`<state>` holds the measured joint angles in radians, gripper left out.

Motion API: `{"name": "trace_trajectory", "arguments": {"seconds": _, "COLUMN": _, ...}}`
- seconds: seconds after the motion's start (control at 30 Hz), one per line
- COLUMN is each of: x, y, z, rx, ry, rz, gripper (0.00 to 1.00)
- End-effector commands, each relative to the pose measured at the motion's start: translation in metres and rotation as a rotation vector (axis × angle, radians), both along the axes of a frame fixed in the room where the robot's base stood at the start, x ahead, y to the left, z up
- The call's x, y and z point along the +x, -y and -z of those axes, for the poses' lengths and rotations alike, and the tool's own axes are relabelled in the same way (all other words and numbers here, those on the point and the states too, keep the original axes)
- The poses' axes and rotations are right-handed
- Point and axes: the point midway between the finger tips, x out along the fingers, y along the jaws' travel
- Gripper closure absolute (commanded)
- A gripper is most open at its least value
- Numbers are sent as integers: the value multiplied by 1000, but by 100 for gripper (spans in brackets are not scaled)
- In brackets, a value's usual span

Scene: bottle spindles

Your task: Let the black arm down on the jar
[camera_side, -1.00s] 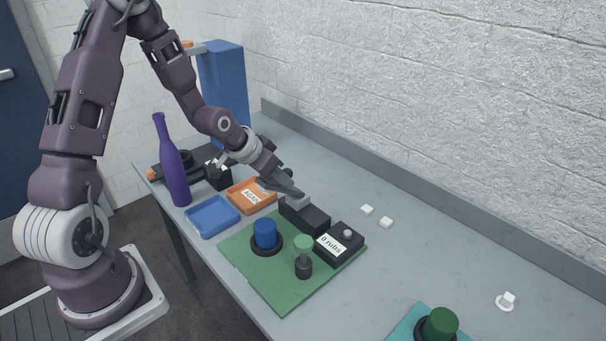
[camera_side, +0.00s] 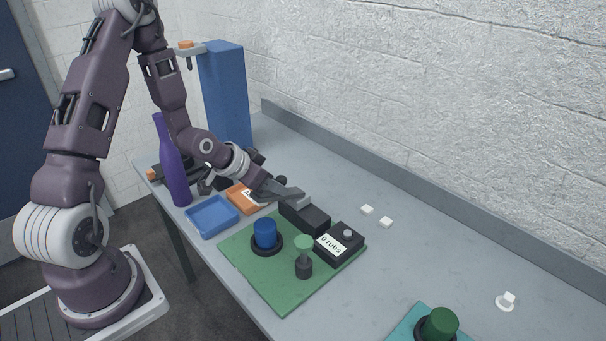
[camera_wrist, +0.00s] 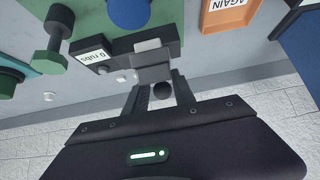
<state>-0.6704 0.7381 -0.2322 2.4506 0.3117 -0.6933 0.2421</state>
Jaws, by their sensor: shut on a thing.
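My gripper (camera_side: 290,196) is shut on a pale grey block at the upper-left end of a black bar-like body (camera_side: 312,218); the wrist view shows the block (camera_wrist: 152,68) between my fingers and the black body (camera_wrist: 122,44) beyond. I cannot tell whether this body is the black arm. A small black ball (camera_wrist: 162,91) shows between my fingers. A blue jar-like cylinder (camera_side: 265,233) stands upright in a black ring on the green mat (camera_side: 270,285), left of the black body and apart from it; it also shows in the wrist view (camera_wrist: 128,10).
A box labelled "0 rubs" (camera_side: 335,244) and a green-topped spindle (camera_side: 303,250) stand close by. A blue tray (camera_side: 212,216), orange tray (camera_side: 240,197) and purple bottle (camera_side: 170,165) are to the left. Small white pieces (camera_side: 376,216) lie right. The table's right middle is mostly clear.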

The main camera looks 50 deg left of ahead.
Motion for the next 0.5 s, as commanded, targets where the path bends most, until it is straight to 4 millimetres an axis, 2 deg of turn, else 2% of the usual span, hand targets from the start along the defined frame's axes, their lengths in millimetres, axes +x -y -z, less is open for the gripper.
{"name": "trace_trajectory", "arguments": {"seconds": 0.13, "x": -10, "y": -1, "z": 10, "rx": -1, "ry": 35, "rz": -2, "gripper": 92}}
{"name": "trace_trajectory", "arguments": {"seconds": 0.5, "x": -13, "y": 0, "z": 12, "rx": -1, "ry": 57, "rz": -2, "gripper": 92}}
